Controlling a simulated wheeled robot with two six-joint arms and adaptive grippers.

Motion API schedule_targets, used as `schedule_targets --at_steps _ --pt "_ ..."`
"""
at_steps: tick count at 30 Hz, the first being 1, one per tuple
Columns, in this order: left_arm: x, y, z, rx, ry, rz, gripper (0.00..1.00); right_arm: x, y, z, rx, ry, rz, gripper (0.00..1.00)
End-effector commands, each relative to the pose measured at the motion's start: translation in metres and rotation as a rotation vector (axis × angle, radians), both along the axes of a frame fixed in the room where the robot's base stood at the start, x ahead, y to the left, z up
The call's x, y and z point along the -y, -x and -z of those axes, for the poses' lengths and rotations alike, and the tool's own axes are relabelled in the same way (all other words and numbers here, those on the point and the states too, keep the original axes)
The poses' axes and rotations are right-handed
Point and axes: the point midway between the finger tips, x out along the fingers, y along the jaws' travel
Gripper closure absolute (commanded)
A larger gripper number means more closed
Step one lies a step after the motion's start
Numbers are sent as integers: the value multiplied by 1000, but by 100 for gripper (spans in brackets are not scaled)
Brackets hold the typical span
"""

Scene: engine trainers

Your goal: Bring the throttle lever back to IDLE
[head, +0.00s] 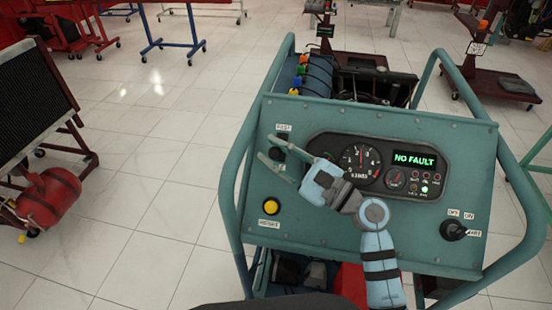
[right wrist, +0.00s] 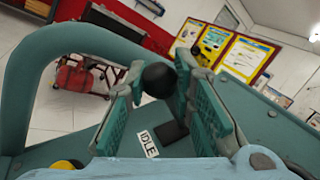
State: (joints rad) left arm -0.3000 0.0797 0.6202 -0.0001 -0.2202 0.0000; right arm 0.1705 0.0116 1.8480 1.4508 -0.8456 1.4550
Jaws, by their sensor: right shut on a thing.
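The throttle lever's round black knob (right wrist: 159,79) sits between the fingertips of my right gripper (right wrist: 160,84) in the right wrist view. The gripper is shut on it. In the head view my right gripper (head: 267,152) reaches to the upper left of the teal control panel (head: 335,116), where its fingers partly hide the lever. A white IDLE label (right wrist: 149,144) lies beside the lever's dark slot plate (right wrist: 174,131) in the right wrist view. My left gripper is not in view.
A yellow button (head: 271,207) is below the lever. A gauge cluster (head: 360,160) with a green NO FAULT display (head: 414,161) is to the right, partly behind my right arm. A black key switch (head: 453,230) is at lower right. Teal tube rails (head: 228,190) flank the panel.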

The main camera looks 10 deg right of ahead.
Motion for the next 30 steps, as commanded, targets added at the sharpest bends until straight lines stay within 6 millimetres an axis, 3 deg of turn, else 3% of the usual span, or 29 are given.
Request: schedule_targets --at_steps 1,9,24,25,28,30 --pt "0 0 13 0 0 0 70 -1 2 14 9 10 -6 100" --pt "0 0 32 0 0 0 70 -2 5 18 104 43 -6 100" --pt "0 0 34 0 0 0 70 -2 5 17 122 51 -6 100" --pt "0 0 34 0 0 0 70 -2 5 17 122 51 -5 72" --pt "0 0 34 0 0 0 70 -2 5 16 125 50 -4 56" --pt "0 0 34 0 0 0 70 -2 5 15 127 50 -3 56"
